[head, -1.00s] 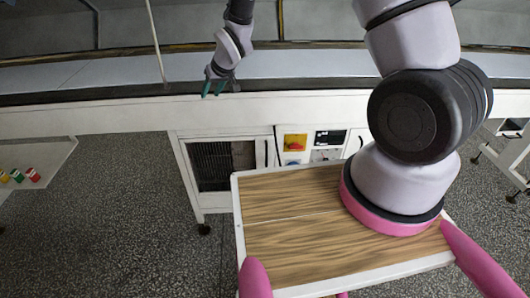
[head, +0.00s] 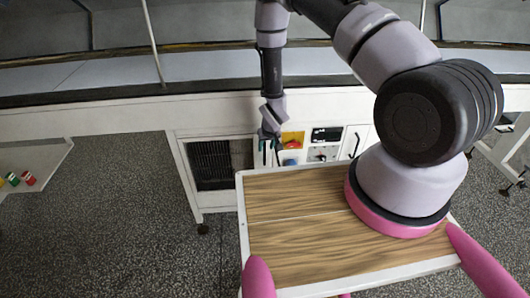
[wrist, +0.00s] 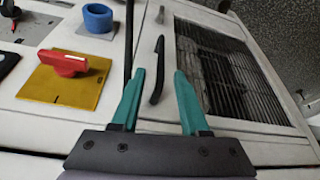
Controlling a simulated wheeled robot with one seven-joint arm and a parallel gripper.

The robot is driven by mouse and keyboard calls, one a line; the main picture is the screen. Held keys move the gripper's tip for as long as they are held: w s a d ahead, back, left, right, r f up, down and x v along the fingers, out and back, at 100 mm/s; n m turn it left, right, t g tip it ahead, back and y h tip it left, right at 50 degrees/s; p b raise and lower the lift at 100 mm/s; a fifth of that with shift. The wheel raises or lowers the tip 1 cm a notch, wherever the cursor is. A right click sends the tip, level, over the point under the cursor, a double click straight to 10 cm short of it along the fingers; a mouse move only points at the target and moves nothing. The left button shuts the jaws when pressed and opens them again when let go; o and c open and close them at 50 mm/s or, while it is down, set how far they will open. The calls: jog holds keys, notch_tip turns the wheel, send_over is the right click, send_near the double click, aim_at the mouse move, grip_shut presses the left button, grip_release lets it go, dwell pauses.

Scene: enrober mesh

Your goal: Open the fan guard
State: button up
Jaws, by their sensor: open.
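The fan guard (head: 222,165) is a dark slatted grille in a white frame on the cabinet front; its grille also shows on the right of the wrist view (wrist: 222,75). Its black bar handle (wrist: 157,70) stands along the frame's left side in that view. My gripper (head: 267,146) is in front of the handle side of the guard in the head view. In the wrist view its green fingers (wrist: 158,78) are open on either side of the handle, with gaps and no visible grip. The guard looks closed.
A red switch on a yellow plate (wrist: 65,75) and a blue ring knob (wrist: 98,18) lie left of the fingers in the wrist view. A thin dark strip runs between them and the handle. Another handled door (head: 356,143) stands further right.

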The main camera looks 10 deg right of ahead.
aim_at(265, 150)
jog(key=x, duration=0.5)
jog(key=shift+f, duration=0.1)
grip_shut()
dwell(1.3)
